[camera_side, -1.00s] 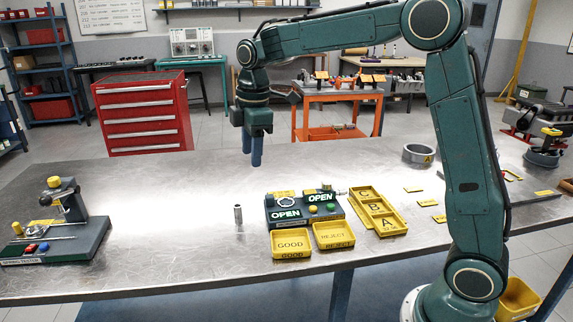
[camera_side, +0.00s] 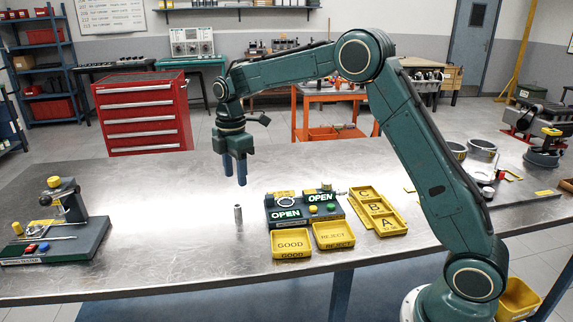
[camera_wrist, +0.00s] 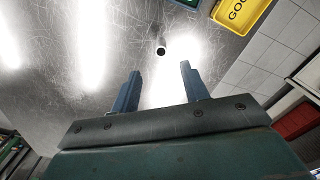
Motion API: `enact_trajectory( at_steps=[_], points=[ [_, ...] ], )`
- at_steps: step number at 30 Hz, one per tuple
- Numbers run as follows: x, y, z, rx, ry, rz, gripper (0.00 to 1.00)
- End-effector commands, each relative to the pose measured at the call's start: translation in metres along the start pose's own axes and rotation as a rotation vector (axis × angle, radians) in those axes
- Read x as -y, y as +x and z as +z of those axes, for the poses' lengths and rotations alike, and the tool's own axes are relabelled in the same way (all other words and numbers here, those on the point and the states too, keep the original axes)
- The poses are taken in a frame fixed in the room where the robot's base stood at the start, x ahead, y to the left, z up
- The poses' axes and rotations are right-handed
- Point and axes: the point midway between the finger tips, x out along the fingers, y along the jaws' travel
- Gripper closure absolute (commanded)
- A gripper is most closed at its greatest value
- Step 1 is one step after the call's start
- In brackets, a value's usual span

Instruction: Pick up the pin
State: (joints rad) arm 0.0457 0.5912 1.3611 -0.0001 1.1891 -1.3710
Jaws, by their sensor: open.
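The pin (camera_side: 238,214) is a small silver metal cylinder standing upright on the bare steel table, left of the fixture with the lit OPEN signs. In the wrist view the pin (camera_wrist: 161,47) shows beyond the fingertips, roughly in line with the gap between them, with a dark hole in its end. My gripper (camera_side: 235,182) hangs above the table with its blue fingers pointing down, above the pin and apart from it. In the wrist view my gripper (camera_wrist: 160,68) has its two fingers spread with nothing between them.
The fixture (camera_side: 292,222) with two OPEN signs stands right of the pin. Yellow GOOD (camera_side: 291,251) and REJECT (camera_side: 334,245) trays sit in front of it, and a tray (camera_side: 377,211) marked A, B and C beside it. A spring tester (camera_side: 62,240) stands at far left. The table around the pin is clear.

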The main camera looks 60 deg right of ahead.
Motion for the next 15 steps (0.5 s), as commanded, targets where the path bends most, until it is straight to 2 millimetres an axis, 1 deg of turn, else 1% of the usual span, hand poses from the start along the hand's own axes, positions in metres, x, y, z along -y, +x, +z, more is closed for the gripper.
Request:
enact_trajectory(
  at_steps=[1, 9, 15],
  points=[
    [0.001, 0.008, 0.000, 0.001, 0.000, -0.005, 0.55],
    [0.001, 0.048, 0.000, 0.001, 0.001, -0.004, 0.55],
    [0.001, 0.065, 0.000, 0.000, 0.001, -0.002, 0.55]
  ],
)
